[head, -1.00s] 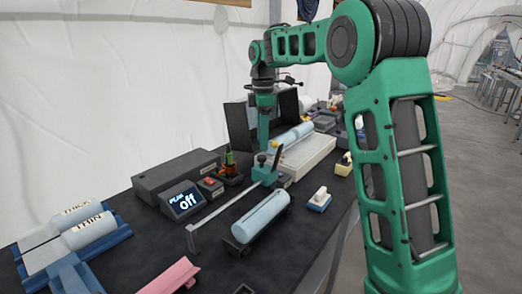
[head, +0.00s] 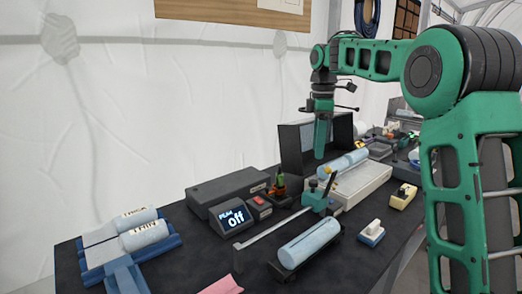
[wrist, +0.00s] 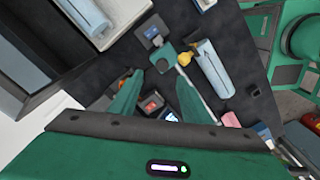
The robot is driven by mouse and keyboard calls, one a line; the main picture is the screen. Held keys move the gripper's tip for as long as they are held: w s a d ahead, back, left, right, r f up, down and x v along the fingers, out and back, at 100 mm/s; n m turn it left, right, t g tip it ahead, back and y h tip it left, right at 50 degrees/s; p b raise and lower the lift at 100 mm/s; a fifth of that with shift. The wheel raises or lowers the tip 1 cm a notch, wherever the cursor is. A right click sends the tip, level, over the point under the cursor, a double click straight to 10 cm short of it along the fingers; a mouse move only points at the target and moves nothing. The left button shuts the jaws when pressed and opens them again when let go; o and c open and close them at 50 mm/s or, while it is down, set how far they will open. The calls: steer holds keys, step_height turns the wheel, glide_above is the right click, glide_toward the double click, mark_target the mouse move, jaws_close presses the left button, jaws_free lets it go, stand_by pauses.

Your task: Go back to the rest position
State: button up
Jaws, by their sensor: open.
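My green gripper (head: 321,155) hangs from the arm with its fingers pointing down above the dark workbench (head: 190,262). In the wrist view its two green fingers (wrist: 160,75) are spread apart, with nothing between them. Below it stands a green clamp-like piece (head: 318,198) at the end of a grey bar (head: 270,228); there is a clear gap between it and the fingertips. A pale blue cylinder (head: 310,243) lies in a dark cradle in front of it.
A black box with a raised panel (head: 300,145) and a pale tray (head: 355,188) holding a blue roll (head: 345,163) stand close by. A display reading "Off" (head: 235,218) and a red-button box (head: 258,203) are left. Rolls marked THICK and THIN (head: 142,235) lie at far left.

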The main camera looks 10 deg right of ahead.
steer(key=s+d+f+m, duration=0.3)
steer(key=s+d+m, duration=0.25)
steer(key=s, duration=0.55)
steer(key=s+d+f+m, duration=0.2)
steer(key=s+d+m, duration=0.3)
steer(key=s, duration=0.6)
steer(key=s+f+m, duration=0.5)
steer(key=s+f, duration=0.1)
steer(key=s, duration=0.4)
steer(key=s+f+m, duration=0.6)
steer(key=s, duration=0.5)
steer(key=shift+s+d+f, duration=0.2)
steer(key=shift+d+f, duration=0.1)
steer(key=shift+d, duration=0.1)
steer(key=shift+w+f, duration=0.2)
steer(key=shift+w, duration=0.4)
